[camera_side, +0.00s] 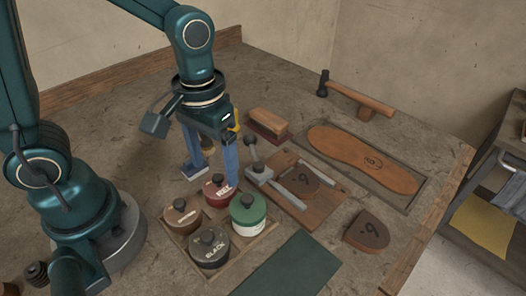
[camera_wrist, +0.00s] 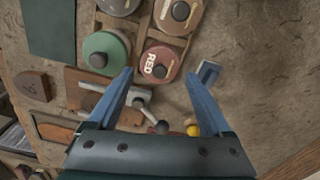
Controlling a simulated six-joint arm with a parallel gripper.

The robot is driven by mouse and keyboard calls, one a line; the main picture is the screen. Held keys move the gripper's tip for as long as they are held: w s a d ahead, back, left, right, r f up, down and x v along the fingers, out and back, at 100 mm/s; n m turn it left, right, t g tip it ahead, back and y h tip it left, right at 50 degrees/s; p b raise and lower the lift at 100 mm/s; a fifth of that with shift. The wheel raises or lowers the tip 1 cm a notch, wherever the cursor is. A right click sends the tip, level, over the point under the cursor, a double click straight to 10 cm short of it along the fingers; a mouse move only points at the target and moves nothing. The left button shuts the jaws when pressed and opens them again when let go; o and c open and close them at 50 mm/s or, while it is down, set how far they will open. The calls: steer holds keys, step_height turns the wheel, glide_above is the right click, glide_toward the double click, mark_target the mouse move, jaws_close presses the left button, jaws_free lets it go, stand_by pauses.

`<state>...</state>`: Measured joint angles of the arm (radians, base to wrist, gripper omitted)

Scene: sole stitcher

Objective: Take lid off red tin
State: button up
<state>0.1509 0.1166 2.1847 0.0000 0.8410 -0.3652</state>
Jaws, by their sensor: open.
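The red tin (camera_side: 219,191) stands in a wooden tray with its dark-knobbed lid on. In the wrist view the red tin (camera_wrist: 160,62) shows its RED label, just beyond the fingertips and between their lines. My gripper (camera_side: 215,168) has blue fingers, spread apart and empty, and hangs just behind and above the red tin in the side view. One finger overlaps the tin's right edge in that picture; I cannot tell whether it touches. The gripper also shows in the wrist view (camera_wrist: 160,75), with nothing between its fingers.
The green tin (camera_side: 248,210), brown tin (camera_side: 182,214) and black tin (camera_side: 209,246) share the tray (camera_side: 246,249) with the red one. A clamp fixture (camera_side: 297,196) stands close on the right. A green mat (camera_side: 290,268) lies in front. A brush (camera_side: 268,124) lies behind.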

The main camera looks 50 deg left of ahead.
mark_target(216, 178)
steer(key=shift+f, duration=1.75)
steer(key=c, duration=1)
steer(key=shift+o, duration=0.2)
steer(key=shift+r, duration=0.1)
